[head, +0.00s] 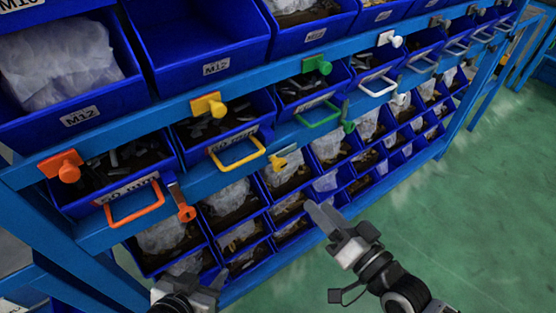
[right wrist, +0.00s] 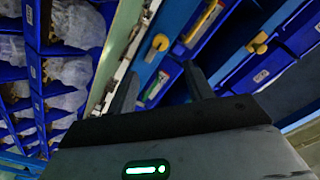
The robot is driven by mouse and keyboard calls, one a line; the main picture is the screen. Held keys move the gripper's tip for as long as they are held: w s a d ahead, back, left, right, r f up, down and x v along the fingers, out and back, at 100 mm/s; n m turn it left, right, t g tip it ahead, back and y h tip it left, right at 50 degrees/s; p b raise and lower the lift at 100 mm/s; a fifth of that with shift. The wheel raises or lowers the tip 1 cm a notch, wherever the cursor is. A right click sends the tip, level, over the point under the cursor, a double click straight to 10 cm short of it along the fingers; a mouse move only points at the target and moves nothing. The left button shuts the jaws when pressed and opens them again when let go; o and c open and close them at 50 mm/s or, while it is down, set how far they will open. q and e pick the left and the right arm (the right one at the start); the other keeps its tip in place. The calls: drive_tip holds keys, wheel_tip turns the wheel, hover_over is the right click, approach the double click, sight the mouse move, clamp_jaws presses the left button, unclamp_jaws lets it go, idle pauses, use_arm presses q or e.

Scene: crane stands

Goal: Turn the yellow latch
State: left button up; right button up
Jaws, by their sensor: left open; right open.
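On the blue rack, a yellow latch (head: 279,162) hangs on the lower rail, right of a yellow loop handle (head: 238,152). Another yellow turning piece (head: 210,105) sits on the upper rail, above the handle. In the right wrist view, the lower yellow latch (right wrist: 160,42) shows beyond and between my fingers, and the upper yellow piece (right wrist: 258,43) is off to the right. My right gripper (head: 338,222) is open and empty, below and right of the lower latch, apart from it. My left gripper (head: 190,292) is low at the bottom edge, partly cut off, open.
Orange (head: 65,167), green (head: 318,65) and white (head: 390,39) pieces with matching handles line the rails. Blue bins (head: 215,35) fill the rows above and below. Open green floor (head: 450,200) lies to the right.

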sight(281, 167)
drive_tip(key=x, duration=1.4)
drive_tip(key=shift+w+a, duration=0.2)
drive_tip(key=shift+a, duration=0.05)
